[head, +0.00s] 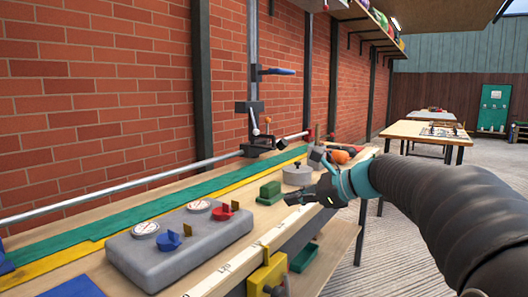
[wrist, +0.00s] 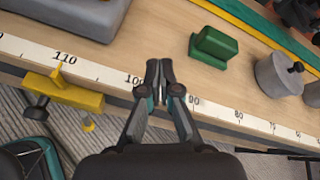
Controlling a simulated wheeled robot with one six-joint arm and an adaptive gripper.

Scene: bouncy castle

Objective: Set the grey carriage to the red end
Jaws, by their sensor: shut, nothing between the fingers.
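A silver rail (head: 120,182) runs along the back of the bench, and a red tip (head: 306,133) marks its far right end. A dark grey carriage-like block (head: 257,149) sits at the rail, left of the red tip, with small levers and knobs above it. I cannot tell for sure that it is the grey carriage. My gripper (head: 291,199) is shut and empty over the bench's front edge, well in front of the rail. In the wrist view my gripper (wrist: 160,68) has its fingertips together above the white scale (wrist: 215,108), between the 100 and 90 marks.
A green block (head: 269,192), a grey lidded pot (head: 297,174) and a grey box with dials (head: 180,248) stand on the bench. A yellow clamp (head: 266,275) grips the front edge. A post (head: 252,50) with a blue handle rises behind the rail.

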